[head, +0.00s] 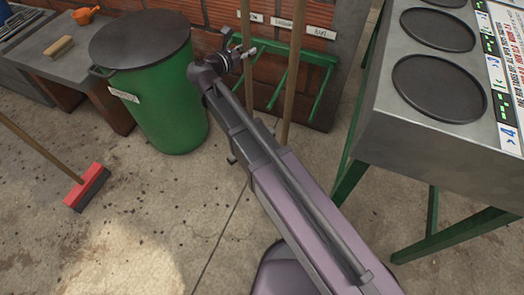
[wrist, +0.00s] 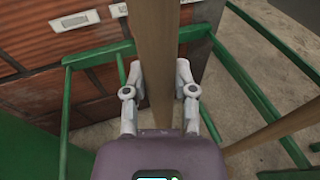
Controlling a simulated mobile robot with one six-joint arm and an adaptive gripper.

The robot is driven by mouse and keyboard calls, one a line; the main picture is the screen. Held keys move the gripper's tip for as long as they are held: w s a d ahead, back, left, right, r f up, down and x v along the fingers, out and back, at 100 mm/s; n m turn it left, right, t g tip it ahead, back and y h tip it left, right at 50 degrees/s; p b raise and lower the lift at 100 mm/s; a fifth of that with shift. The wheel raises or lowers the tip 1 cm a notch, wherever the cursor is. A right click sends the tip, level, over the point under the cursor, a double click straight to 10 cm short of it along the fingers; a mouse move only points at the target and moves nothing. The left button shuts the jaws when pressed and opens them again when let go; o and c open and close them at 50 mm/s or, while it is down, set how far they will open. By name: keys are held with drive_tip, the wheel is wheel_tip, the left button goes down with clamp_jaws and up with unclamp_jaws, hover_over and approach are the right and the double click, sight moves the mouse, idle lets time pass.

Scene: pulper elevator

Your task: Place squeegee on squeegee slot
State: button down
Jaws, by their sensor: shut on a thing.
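My gripper (head: 247,53) is shut on a wooden pole (head: 246,22), which I take to be the squeegee handle. In the wrist view the pole (wrist: 155,35) runs between the two fingers of my gripper (wrist: 160,72). Its lower end and head are hidden, so I cannot confirm the tool. The green slotted rack (head: 319,85) is fixed to the brick wall, with white labels (head: 290,23) above it. The held pole is at the rack's left part, by a green bar (wrist: 100,57). I cannot tell whether it is inside a slot.
A second wooden pole (head: 299,55) stands at the rack to the right. A lidded green bin (head: 165,105) is left of my gripper. A red and black tool head (head: 87,188) with a wooden handle rests on the floor. A metal table (head: 385,125) stands right.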

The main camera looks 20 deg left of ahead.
drive_tip(key=w+d+f+n+y+b, duration=0.1)
drive_tip(key=w+d, duration=0.1)
drive_tip(key=w, duration=0.6)
drive_tip(key=shift+d+t, duration=0.35)
drive_tip(key=shift+t, duration=0.05)
drive_tip(key=shift+f, duration=0.15)
wheel_tip(320, 180, down, 6)
drive_tip(key=b, duration=0.6)
drive_tip(key=shift+f, duration=0.15)
wheel_tip(320, 180, down, 4)
drive_tip(key=b, duration=0.4)
drive_tip(key=shift+r, duration=0.2)
idle(0.3)
